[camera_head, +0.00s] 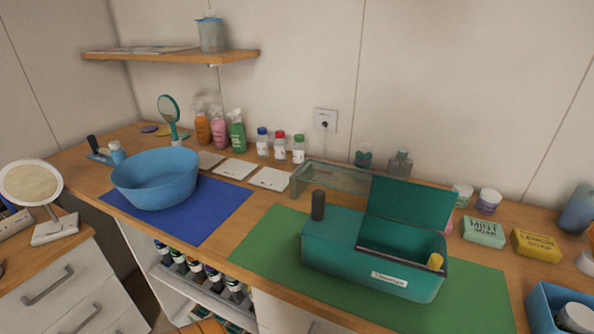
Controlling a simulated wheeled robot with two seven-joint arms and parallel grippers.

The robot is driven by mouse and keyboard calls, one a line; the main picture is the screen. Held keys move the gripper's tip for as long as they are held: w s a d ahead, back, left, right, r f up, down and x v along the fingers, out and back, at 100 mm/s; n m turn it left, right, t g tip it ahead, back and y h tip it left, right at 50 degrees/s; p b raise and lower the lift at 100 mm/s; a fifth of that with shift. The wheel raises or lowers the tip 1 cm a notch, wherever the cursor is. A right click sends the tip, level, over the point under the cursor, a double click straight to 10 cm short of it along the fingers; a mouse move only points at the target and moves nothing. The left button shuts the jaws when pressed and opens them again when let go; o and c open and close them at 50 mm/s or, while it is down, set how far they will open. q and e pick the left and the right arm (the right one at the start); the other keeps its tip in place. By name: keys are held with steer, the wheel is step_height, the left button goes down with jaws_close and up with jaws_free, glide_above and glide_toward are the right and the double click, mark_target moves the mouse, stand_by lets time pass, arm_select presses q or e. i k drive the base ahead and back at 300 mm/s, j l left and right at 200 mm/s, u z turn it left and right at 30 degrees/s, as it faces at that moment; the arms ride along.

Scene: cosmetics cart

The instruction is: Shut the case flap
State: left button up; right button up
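A teal case (340,252) stands on a green mat (262,246) right of the picture's middle. Its flap (408,205) is raised and leans up at the back of the case's right half, leaving the opening there uncovered. A small yellow item (435,261) shows at the right end of the opening. A dark upright cylinder (318,205) stands at the case's left end. The case's front carries a white label. Neither of my grippers is in view.
A blue bowl (157,178) sits on a blue mat (222,207) at left. A glass shelf (335,178) stands behind the case. A mint soap box (484,232) and a lemon soap box (536,245) are at right. A blue bin (541,311) is at the lower right.

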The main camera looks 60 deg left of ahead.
mark_target(409, 200)
steer(key=u, duration=1.1)
